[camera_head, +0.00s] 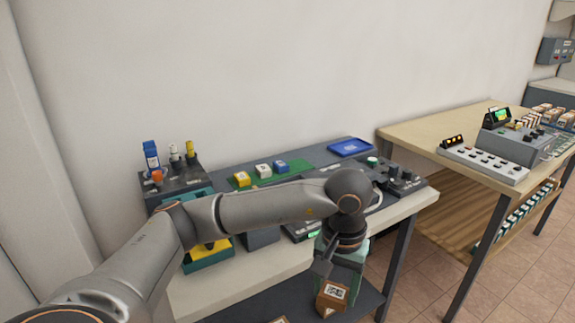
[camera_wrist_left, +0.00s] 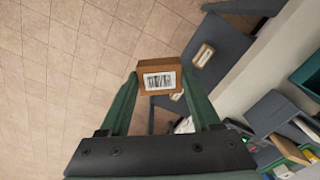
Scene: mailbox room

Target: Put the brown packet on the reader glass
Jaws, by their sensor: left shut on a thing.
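The brown packet (camera_head: 333,297) is a small box with a black-and-white code label. It hangs in my left gripper (camera_head: 340,278), in front of the table's front edge and above the dark lower shelf. In the left wrist view the packet (camera_wrist_left: 157,78) sits between the tips of the green fingers of my left gripper (camera_wrist_left: 160,84), its barcode label facing the camera. I cannot clearly make out the reader glass; my left arm covers the middle of the table. A small green display (camera_head: 314,235) shows just below the arm. My right gripper is not in view.
A green mat (camera_head: 296,180) with yellow, white and blue blocks, a blue tray (camera_head: 350,147) and a dark bottle rack (camera_head: 178,180) stand on the table. Another brown packet (camera_wrist_left: 203,55) lies on the lower shelf. A second table (camera_head: 430,130) stands right.

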